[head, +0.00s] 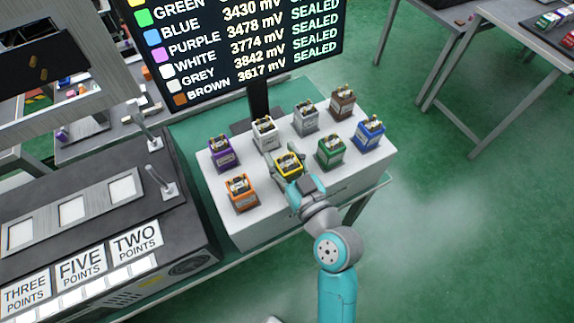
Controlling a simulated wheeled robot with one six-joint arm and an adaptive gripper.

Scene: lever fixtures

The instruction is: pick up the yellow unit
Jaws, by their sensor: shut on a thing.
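The yellow unit (287,168) is a small boxy block with a yellow body and metal terminals on top. It is in the middle of the front row on the white block (268,225). My gripper (284,166) is shut on the yellow unit, with a finger showing at its left side. The rest of the gripper and wrist cover part of its front and right. I cannot tell whether the unit still touches the white surface.
Around it stand the orange (241,194), purple (222,153), white (264,132), grey (305,117), brown (342,102), green (331,151) and blue (369,134) units. A screen (240,45) rises behind. A dark lever machine (100,215) stands left.

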